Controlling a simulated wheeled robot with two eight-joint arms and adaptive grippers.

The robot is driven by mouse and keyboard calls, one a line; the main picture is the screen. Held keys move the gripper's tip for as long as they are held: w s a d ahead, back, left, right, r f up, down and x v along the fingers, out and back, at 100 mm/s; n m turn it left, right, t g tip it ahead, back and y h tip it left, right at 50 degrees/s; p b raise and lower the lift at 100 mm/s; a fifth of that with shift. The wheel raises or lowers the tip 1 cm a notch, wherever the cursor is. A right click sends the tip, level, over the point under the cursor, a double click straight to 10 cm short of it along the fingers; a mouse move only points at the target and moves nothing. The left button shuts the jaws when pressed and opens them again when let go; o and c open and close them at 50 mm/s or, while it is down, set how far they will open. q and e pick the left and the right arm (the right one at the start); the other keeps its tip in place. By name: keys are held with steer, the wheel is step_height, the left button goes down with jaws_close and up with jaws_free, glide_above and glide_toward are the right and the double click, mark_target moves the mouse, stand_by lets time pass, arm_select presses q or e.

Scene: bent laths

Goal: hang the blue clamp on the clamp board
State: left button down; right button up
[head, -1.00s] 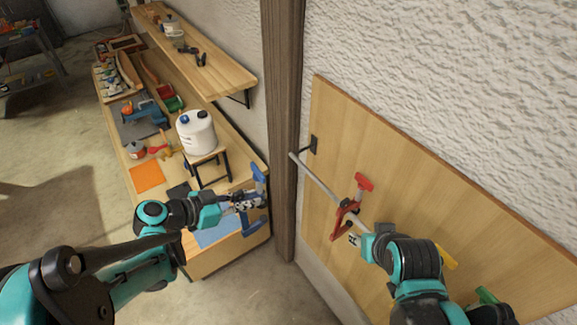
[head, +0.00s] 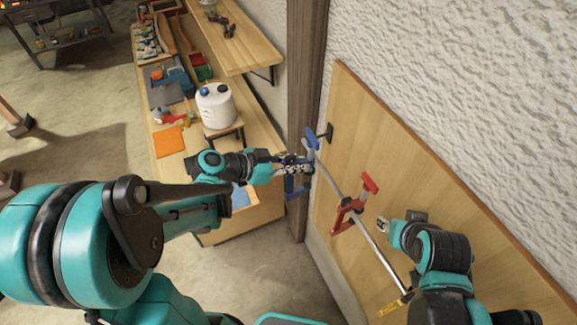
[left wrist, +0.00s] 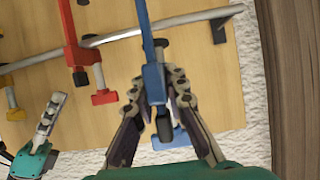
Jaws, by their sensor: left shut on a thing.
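The blue clamp (head: 311,139) is held upright in my left gripper (head: 296,165), near the left end of the board's metal rail (head: 326,176). In the left wrist view, my left gripper (left wrist: 158,92) is shut on the clamp's blue bar (left wrist: 153,75). The bar crosses in front of the rail (left wrist: 115,37); I cannot tell whether they touch. The wooden clamp board (head: 430,200) is on the wall. A red clamp (head: 348,209) hangs on the rail to the right. My right gripper (head: 384,224) is near the board, right of the red clamp; its opening is unclear.
A yellow clamp (head: 396,304) is farther along the rail, partly behind my right arm. A wooden post (head: 305,90) stands left of the board. Behind it are a workbench (head: 262,122) with a white canister (head: 216,106), and a wall shelf (head: 247,45).

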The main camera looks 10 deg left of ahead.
arm_select(q)
glide_above(324, 172)
steer(key=s+a, duration=0.1)
steer(key=a, duration=0.1)
steer(key=shift+w+d+p, duration=0.2)
steer(key=shift+w+d, duration=0.1)
steer(key=shift+d, duration=0.25)
steer(key=shift+w+d+p, duration=0.2)
steer(key=shift+w+d, duration=0.05)
steer(key=shift+d, duration=0.25)
step_height(324, 172, down, 2)
steer(key=shift+f+b, duration=0.2)
steer(key=shift+b, duration=1.05)
step_height(324, 172, down, 4)
steer(key=b, duration=0.3)
steer(key=shift+a+r+b, duration=0.1)
steer(key=shift+r+b, duration=0.15)
steer(key=shift+b, duration=0.1)
